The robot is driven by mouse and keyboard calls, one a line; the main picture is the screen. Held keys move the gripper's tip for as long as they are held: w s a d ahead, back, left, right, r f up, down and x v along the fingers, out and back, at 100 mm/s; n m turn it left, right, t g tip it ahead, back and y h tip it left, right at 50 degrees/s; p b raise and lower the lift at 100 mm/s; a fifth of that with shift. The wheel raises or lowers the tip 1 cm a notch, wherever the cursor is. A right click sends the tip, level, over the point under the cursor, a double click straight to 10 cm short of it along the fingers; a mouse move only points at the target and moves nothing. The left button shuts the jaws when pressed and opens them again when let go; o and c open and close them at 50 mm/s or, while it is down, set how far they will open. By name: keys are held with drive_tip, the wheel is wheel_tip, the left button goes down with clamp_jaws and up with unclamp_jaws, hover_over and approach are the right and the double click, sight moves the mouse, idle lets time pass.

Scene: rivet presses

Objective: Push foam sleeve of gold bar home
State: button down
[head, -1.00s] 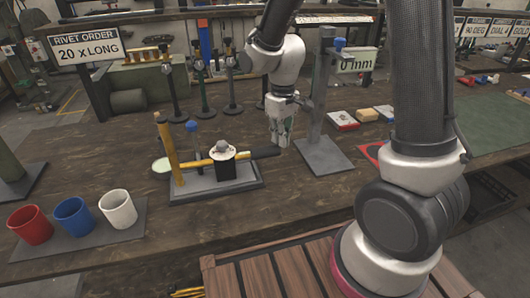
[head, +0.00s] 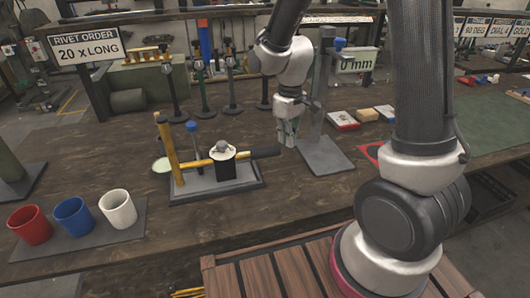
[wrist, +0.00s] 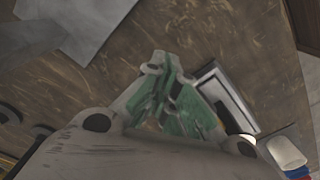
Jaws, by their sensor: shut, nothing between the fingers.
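The gold bar (head: 196,164) lies roughly level across a press fixture, through a dark block with a round silver top (head: 222,160). The black foam sleeve (head: 264,152) is on the bar's right end and sticks out beyond the block. My gripper (head: 288,142) is shut and empty, just right of the sleeve's outer end. A small gap seems to show between them, but I cannot tell the depth. In the wrist view my green-padded fingers (wrist: 170,97) are together over the wooden bench. I cannot pick out the sleeve clearly there.
An upright gold post (head: 169,148) and a blue-topped pin (head: 192,127) stand on the fixture base (head: 215,188). A grey stand (head: 326,157) with a "0 mm" sign is right of my gripper. Red, blue and white cups (head: 118,208) stand front left.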

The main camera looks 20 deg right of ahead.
sight(277, 145)
drive_tip(key=shift+f, duration=0.25)
drive_tip(key=shift+a, duration=2.15)
drive_tip(key=shift+d, duration=0.6)
drive_tip(key=shift+r, duration=3.05)
